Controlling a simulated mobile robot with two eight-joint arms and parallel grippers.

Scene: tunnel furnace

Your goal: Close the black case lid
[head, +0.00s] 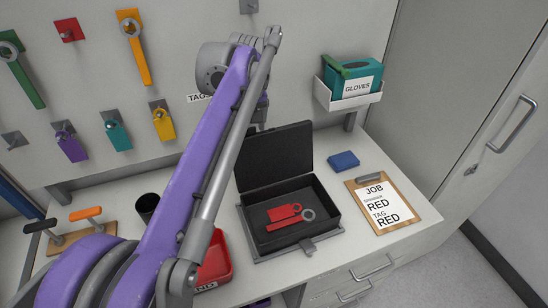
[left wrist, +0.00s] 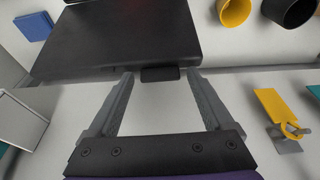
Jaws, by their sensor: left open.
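The black case (head: 325,205) lies open on the bench, and its lid (head: 285,155) stands up along the back edge. A red tag (head: 284,212) and a red-handled wrench (head: 292,223) lie inside the case. My left gripper (left wrist: 160,85) is open at the lid's top edge. In the left wrist view the lid (left wrist: 125,40) fills the upper left, and its small dark tab (left wrist: 160,73) shows between the fingertips. I cannot tell whether the fingers touch it. In the head view my own arm hides most of this gripper and part of the lid. My right gripper is not in view.
A blue block (head: 343,161) and a job clipboard (head: 393,203) lie right of the case. A gloves holder (head: 349,100) hangs on the wall behind. A red tray (head: 217,262) and a black cup (head: 147,205) stand to the left. Tags and wrenches hang on the pegboard.

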